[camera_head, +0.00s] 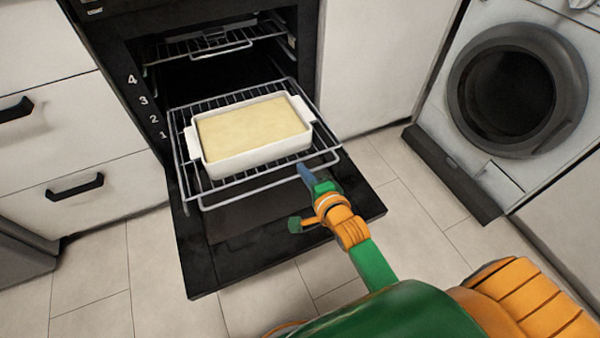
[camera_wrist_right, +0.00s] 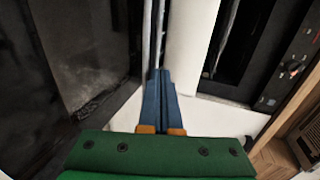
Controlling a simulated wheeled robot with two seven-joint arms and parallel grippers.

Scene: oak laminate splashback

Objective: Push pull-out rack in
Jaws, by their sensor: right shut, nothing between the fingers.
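The wire pull-out rack (camera_head: 262,186) sticks out of the open oven over the lowered oven door (camera_head: 200,262). A white baking dish (camera_head: 256,150) with pale yellow filling sits on the rack. My right gripper (camera_head: 304,172) is shut and empty, its blue fingertips at the front right part of the rack; I cannot tell if they touch it. In the right wrist view, the closed blue fingers (camera_wrist_right: 159,85) point at the rack wires and the white dish (camera_wrist_right: 192,45). My left gripper is not in view.
A second wire rack (camera_head: 215,45) is higher inside the oven. White drawers (camera_head: 75,120) with black handles stand left. A washing machine (camera_head: 515,90) stands right, with a dark plinth panel (camera_head: 450,175) low in front. Tiled floor is free below the door.

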